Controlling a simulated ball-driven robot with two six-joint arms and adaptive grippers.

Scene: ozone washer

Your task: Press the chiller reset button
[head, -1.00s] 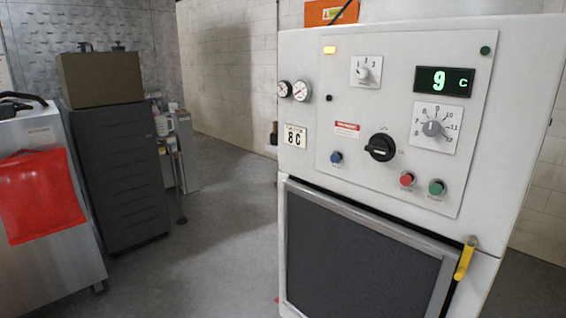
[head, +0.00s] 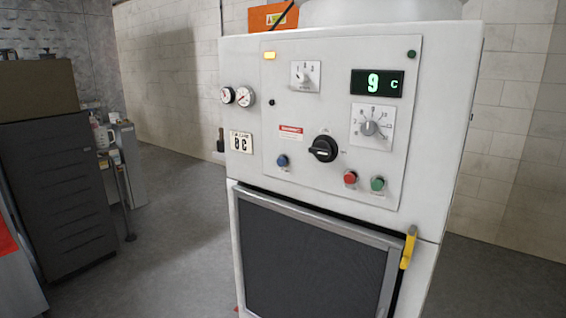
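The chiller (head: 445,130) is a tall white cabinet right of centre in the head view. Its panel (head: 340,85) carries a blue button (head: 282,161) at lower left, and a red button (head: 350,177) and a green button (head: 377,183) at lower right. I cannot read which one is labelled reset. A black rotary switch (head: 323,149) sits between the blue and red buttons. The green display (head: 377,83) reads 9 C, and an amber lamp (head: 270,56) is lit. Neither of my grippers shows in the view.
A dark drawer cabinet (head: 60,190) stands at the left, with a small cart (head: 128,165) holding bottles beside it. A yellow handle (head: 408,248) sticks out by the chiller's lower grille (head: 305,260). Open grey floor (head: 170,230) lies between the drawer cabinet and the chiller.

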